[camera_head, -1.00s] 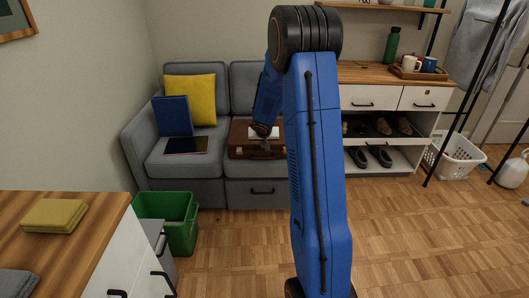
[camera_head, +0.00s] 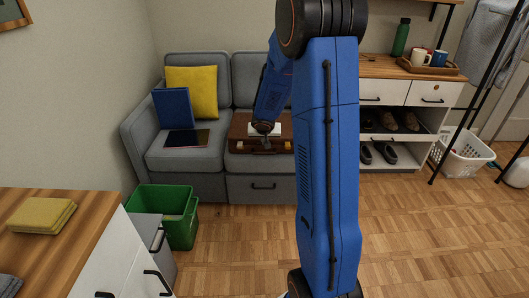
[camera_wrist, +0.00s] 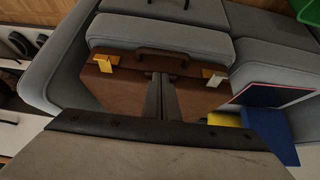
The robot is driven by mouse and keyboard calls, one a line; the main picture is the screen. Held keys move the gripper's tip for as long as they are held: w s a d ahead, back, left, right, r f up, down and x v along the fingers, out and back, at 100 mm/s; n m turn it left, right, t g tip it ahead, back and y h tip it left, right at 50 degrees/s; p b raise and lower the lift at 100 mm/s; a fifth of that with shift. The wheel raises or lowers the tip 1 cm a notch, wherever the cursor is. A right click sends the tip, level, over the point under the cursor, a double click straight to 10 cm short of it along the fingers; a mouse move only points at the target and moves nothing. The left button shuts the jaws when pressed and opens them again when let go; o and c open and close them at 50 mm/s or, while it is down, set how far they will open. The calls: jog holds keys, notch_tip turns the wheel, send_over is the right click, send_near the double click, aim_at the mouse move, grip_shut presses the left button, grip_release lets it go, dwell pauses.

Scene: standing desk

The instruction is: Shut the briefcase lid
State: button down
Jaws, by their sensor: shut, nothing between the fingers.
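The brown briefcase (camera_head: 240,133) lies on the grey sofa's seat with its handle side to the front. Its lid (camera_wrist: 120,85) looks down over the base; I cannot tell whether a thin gap remains. In the wrist view, the handle (camera_wrist: 163,56) sits between two brass-coloured latches, one at the left (camera_wrist: 106,62) and one at the right (camera_wrist: 214,73), which appear to stick out. My gripper (camera_wrist: 160,76) is shut and empty, its fingertips over the lid near the handle side. I cannot tell whether they touch it. In the head view, my gripper (camera_head: 263,127) is over the briefcase's middle.
A blue folder (camera_head: 173,108), a dark tablet-like panel (camera_head: 187,138) and a yellow cushion (camera_head: 192,91) are left of the briefcase. A green bin (camera_head: 165,218) stands before the sofa. A desk (camera_head: 85,225) is near left. A shoe cabinet (camera_head: 395,125) is at right. Floor between is clear.

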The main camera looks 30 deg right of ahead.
jog(key=shift+s+a+f, duration=0.3)
jog(key=shift+s+a, duration=0.25)
jog(key=shift+s, duration=0.2)
jog(key=shift+s+a+f, duration=0.3)
jog(key=shift+s+a, duration=0.2)
jog(key=shift+s, duration=0.25)
jog(key=shift+s+a+f, duration=0.3)
jog(key=shift+s+a, duration=0.25)
jog(key=shift+s, duration=0.2)
jog(key=s+a+r+n+h, duration=0.1)
jog(key=s+a+r, duration=0.1)
jog(key=s+r, duration=0.6)
jog(key=s+a+r+h, duration=0.1)
jog(key=s+a+r, duration=0.2)
jog(key=s+r, duration=0.5)
jog(key=s+a+r+n+y, duration=0.2)
jog(key=s+a+n+y, duration=0.1)
jog(key=s+a, duration=0.5)
jog(key=s+a+r+n+g+y, duration=0.1)
jog(key=s+a+r+n+y, duration=0.1)
jog(key=s+a, duration=0.7)
jog(key=s+y, duration=0.1)
jog(key=s, duration=0.2)
jog(key=shift+s+r+n, duration=0.15)
jog(key=shift+r+n, duration=0.1)
jog(key=shift+n, duration=0.15)
jog(key=shift+d, duration=0.15)
